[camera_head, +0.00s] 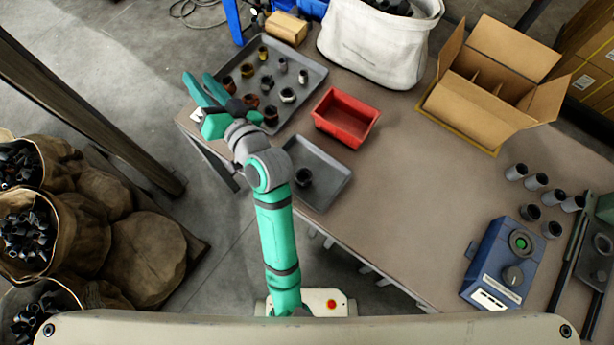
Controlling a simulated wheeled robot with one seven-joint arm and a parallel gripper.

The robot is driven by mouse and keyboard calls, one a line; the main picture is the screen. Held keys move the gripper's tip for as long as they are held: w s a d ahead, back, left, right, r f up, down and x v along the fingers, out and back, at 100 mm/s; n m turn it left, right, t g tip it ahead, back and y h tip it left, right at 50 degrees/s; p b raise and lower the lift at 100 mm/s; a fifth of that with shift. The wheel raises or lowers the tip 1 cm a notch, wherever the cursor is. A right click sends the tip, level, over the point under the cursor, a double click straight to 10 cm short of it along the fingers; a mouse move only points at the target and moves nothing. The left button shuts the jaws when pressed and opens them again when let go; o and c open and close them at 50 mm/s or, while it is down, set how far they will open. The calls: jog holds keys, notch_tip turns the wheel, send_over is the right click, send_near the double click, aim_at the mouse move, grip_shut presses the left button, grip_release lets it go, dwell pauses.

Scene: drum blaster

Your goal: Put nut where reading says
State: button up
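My gripper (205,92) is at the left edge of the large grey tray (312,80). Its teal fingers look spread apart, and I see nothing between them. Several nuts stand in that tray, some brass or rusty brown, some grey or dark. A dark nut (303,177) stands alone in the small grey tray (325,190), right of my arm. The blue device (492,262) at the lower right has a round green-lit part (520,242), a dark knob and a white label or display (489,299). Its reading is too small to make out.
An empty red bin (346,118) sits mid-table. An open divided cardboard box (500,70) and a white sack (375,45) stand at the back. Several grey cylinders (537,181) stand near the device. The table's centre (420,180) is clear. Sacks (147,258) stand left, off the table.

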jog(key=s+d+f+m+t+h, duration=0.2)
jog(key=s+d+f+m+h, duration=0.3)
jog(key=s+d+f+h, duration=0.75)
jog(key=s+d+f+n, duration=0.1)
jog(key=s+d, duration=0.2)
jog(key=s, duration=0.3)
jog(key=s+d+f+n+y, duration=0.1)
jog(key=s+d+f+n, duration=0.1)
jog(key=s+d, duration=0.2)
jog(key=s+d+f+n+g, duration=0.1)
jog(key=s+d+f+n, duration=0.1)
jog(key=s, duration=0.8)
jog(key=shift+d, duration=0.65)
